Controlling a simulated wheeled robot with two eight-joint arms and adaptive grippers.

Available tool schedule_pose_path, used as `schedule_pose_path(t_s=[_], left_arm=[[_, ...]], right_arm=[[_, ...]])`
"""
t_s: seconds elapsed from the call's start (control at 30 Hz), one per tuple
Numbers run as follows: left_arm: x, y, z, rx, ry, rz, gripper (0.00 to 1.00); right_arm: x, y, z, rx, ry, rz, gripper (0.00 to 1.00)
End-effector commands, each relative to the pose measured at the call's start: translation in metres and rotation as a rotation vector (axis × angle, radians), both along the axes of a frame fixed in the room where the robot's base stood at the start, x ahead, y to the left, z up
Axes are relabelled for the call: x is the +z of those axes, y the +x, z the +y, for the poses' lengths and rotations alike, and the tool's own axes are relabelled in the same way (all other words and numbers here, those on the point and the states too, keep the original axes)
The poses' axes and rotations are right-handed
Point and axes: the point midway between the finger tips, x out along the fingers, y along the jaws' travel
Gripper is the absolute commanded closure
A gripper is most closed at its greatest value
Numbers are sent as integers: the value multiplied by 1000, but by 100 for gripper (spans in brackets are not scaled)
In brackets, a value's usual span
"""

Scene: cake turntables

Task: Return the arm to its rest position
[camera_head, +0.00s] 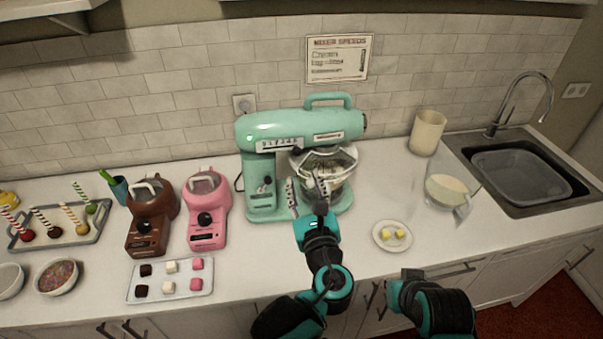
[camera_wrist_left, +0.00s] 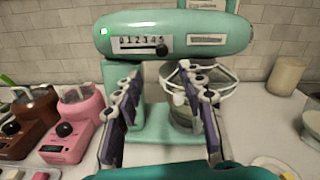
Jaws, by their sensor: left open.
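My left gripper (camera_head: 318,187) is in front of the mint-green stand mixer (camera_head: 300,127), near its bowl (camera_head: 345,176). In the left wrist view the two fingers of the left gripper (camera_wrist_left: 162,80) are spread apart with nothing between them. The mixer head (camera_wrist_left: 170,35) with its speed slider fills the top of that view, and a white ring guard sits over the bowl. Whether a finger touches the mixer cannot be told.
Brown (camera_head: 152,220) and pink (camera_head: 206,213) melters stand left of the mixer, behind a tray of cubes (camera_head: 180,295). A butter plate (camera_head: 381,239), a jug (camera_head: 447,194), a cream canister (camera_head: 427,132) and a sink (camera_head: 510,200) are on the right.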

Motion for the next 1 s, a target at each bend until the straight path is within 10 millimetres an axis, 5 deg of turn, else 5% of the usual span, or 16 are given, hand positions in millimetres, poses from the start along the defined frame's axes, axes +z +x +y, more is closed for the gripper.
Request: schedule_pose_path(t_s=[0.53,0.63,0.83,1.0], left_arm=[[0,-4,0,1,-3,1,60],[-6,-4,14,26,-76,21,60],[-56,-23,105,265,-692,124,60],[-110,-80,162,640,-1470,102,60]], right_arm=[[0,0,0,0,0,0,100],[0,0,0,0,0,0,100],[-1,0,0,0,0,0,100],[-2,0,0,0,0,0,100]])
